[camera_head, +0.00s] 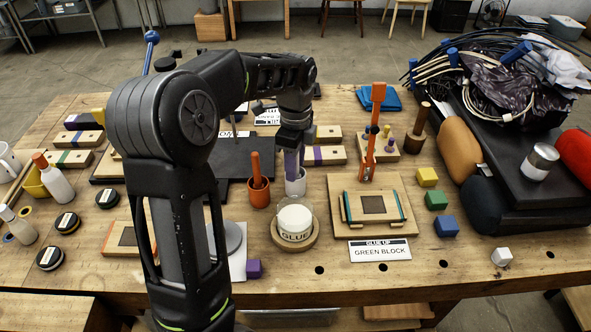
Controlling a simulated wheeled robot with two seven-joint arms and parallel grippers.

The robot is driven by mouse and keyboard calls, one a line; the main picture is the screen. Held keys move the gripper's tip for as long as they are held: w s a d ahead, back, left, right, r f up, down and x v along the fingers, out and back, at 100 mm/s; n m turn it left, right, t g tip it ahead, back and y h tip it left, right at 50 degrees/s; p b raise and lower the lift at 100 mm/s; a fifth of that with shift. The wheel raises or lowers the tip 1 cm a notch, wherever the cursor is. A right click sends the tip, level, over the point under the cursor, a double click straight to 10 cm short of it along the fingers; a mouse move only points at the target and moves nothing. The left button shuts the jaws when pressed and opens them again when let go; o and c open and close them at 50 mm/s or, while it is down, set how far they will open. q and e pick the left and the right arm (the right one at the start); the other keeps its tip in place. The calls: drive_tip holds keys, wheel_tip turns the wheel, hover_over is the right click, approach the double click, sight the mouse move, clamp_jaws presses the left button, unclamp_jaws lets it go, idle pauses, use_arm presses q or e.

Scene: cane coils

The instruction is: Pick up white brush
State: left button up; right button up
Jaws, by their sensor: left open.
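I cannot make out a clearly white brush; one in this cup may be partly hidden by my gripper. My left gripper (295,140) points down just above the white cup, its fingers around or just over the handle top. It is open; whether it touches the handle is unclear. An orange cup (259,193) with an orange-handled brush (256,168) stands to its left. My right gripper is not in view.
A glue jar (295,219) stands in front of the cup. Black discs and bottles stand at left.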

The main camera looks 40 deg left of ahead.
use_arm(q)
drive_tip(key=shift+c, duration=0.5)
clamp_jaws()
wheel_tip(320, 180, up, 10)
drive_tip(key=shift+r, duration=0.1)
idle(0.5)
idle(0.5)
